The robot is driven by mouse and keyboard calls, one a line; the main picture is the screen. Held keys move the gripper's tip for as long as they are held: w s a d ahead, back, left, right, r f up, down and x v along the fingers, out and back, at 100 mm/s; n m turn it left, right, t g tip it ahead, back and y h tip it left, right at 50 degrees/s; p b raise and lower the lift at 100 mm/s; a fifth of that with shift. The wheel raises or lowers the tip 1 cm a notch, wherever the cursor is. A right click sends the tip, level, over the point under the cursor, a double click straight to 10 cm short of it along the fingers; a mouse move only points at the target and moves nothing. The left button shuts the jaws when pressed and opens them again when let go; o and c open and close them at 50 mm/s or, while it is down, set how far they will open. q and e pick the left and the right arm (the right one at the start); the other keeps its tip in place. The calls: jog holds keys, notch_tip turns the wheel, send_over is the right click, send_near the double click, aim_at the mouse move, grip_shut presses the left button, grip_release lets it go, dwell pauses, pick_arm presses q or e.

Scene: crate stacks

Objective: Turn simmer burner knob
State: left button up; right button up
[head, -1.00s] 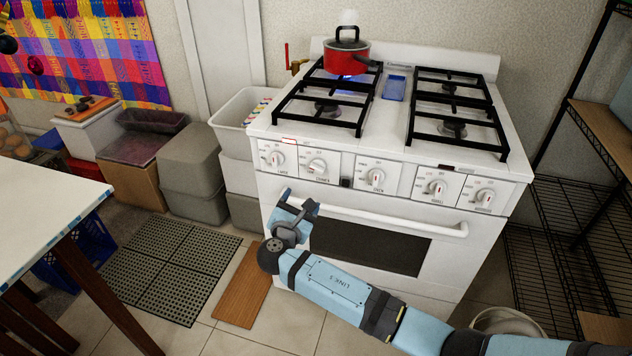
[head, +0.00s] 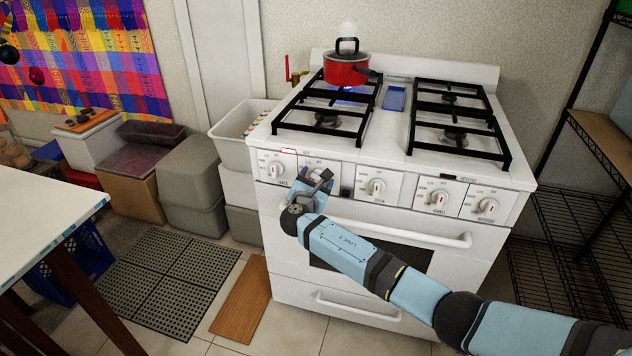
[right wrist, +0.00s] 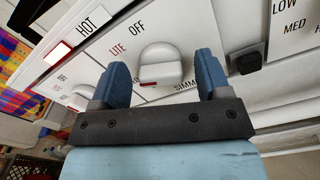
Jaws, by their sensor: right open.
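The simmer knob (right wrist: 160,66) is white and sits on the stove's front panel, second from the left. In the right wrist view, "OFF" and "LITE" are printed above and left of it, and "SIMM" shows partly below. A red mark shows at its lower edge. My right gripper (head: 316,180) is in front of this knob and covers it in the head view. Its two blue fingers (right wrist: 162,80) are open, one on each side of the knob, with visible gaps. The left gripper is not in view.
A red pot (head: 346,70) stands over a blue flame on the back left burner. Neighbouring knobs include the far left one (head: 275,169) and the middle one (head: 376,187). The oven handle (head: 430,236) sticks out below the panel. A red light (right wrist: 57,53) glows by "HOT".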

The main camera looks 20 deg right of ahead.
jog(key=c, duration=0.9)
